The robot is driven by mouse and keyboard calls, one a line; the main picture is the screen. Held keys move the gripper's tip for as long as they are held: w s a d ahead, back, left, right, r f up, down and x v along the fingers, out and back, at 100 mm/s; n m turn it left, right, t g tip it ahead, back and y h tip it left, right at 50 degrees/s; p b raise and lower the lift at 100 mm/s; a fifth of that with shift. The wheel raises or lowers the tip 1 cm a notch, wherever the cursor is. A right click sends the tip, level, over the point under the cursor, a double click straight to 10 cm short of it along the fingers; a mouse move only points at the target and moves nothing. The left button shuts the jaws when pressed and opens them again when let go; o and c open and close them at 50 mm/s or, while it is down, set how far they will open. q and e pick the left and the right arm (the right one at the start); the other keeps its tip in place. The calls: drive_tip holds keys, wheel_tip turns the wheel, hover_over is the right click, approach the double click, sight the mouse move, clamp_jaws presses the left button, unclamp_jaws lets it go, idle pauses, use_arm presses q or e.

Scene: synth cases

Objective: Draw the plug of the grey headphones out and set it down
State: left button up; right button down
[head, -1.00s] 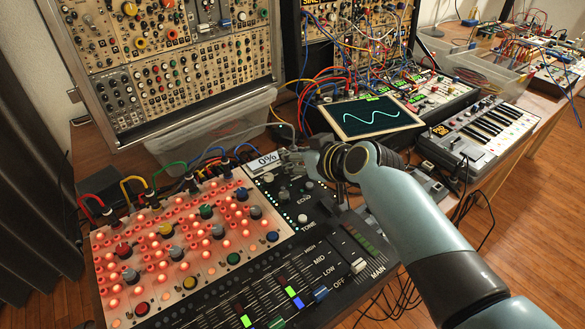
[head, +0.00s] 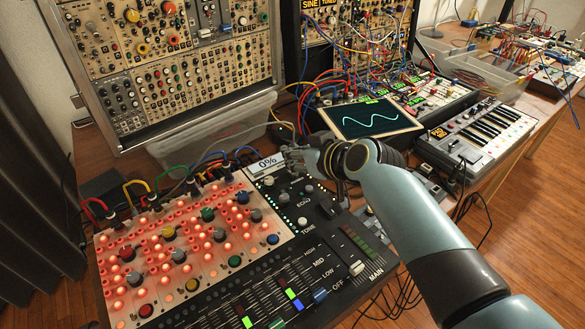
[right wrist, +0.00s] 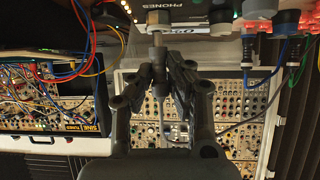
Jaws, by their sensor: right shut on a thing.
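My right gripper (head: 294,156) is at the back edge of the black mixer (head: 345,225), beside the percent display. In the right wrist view its fingers (right wrist: 160,72) are shut on the plug (right wrist: 158,41). A grey cable (right wrist: 232,122) runs off behind the fingers. The headphones themselves are not seen. My left gripper is not in view.
Several coloured plugs with cables stand along the mixer's back edge, close to the gripper; a blue one (right wrist: 283,50) is near. A clear plastic bin (head: 225,118), a tilted scope screen (head: 372,118) and a small keyboard (head: 478,135) stand around.

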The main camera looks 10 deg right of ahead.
drive_tip(key=shift+r+p, duration=1.05)
drive_tip(key=shift+r, duration=0.25)
